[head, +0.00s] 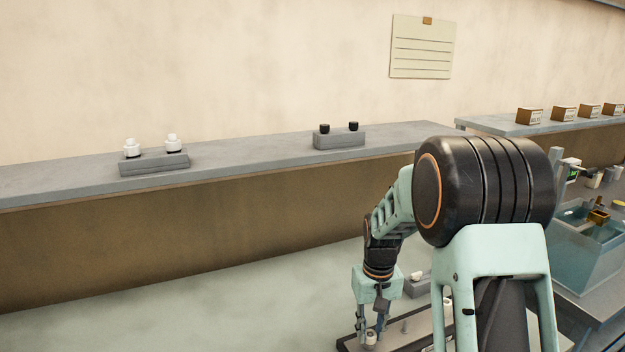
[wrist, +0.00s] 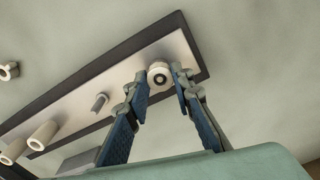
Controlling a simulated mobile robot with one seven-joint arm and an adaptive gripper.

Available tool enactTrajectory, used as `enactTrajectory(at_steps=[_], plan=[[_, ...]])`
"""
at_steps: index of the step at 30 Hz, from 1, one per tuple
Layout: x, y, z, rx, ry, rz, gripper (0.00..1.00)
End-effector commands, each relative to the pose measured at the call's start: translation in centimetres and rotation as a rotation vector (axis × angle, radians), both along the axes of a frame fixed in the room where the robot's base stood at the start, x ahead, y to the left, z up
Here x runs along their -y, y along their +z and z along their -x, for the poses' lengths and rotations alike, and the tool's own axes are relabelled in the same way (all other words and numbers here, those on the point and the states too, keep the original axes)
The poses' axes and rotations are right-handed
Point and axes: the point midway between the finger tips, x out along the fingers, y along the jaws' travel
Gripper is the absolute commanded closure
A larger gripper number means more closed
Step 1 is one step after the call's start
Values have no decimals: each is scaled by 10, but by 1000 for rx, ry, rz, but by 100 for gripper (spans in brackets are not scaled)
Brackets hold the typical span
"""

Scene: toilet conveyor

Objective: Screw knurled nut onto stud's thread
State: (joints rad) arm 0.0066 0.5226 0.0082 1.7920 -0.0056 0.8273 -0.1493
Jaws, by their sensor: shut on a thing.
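My gripper (head: 371,335) is low over the left end of a dark-rimmed plate (head: 349,344). Its two blue-padded fingers (wrist: 160,83) are shut on the white round knurled nut (wrist: 158,73), which also shows small in the head view (head: 370,338). The nut's dark centre faces the wrist camera. Whether a stud's thread is inside it, I cannot tell. A bare grey stud (wrist: 99,102) stands on the plate to the left of the fingers in the wrist view, apart from them.
Two pale cylinders (wrist: 42,135) stand farther left on the plate. Another pale ring-shaped piece (wrist: 8,72) lies beyond its edge. A grey block (head: 418,287) with a white piece is behind the plate. The back shelf (head: 240,152) holds blocks with white and black parts.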

Motion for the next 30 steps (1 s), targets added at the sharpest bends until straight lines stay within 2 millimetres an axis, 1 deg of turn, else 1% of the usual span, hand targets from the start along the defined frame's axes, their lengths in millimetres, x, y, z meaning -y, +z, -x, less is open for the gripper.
enactTrajectory(at_steps=[7, 9, 11, 18, 21, 30], plan=[[0, 0, 0, 1, -2, 1, 100], [0, 0, 0, 1, -27, 1, 100], [0, 0, 0, 1, -79, 1, 100], [0, 0, 0, 1, -367, 0, 100], [0, 0, 0, 1, -426, 1, 100], [0, 0, 0, 1, -441, 0, 100]])
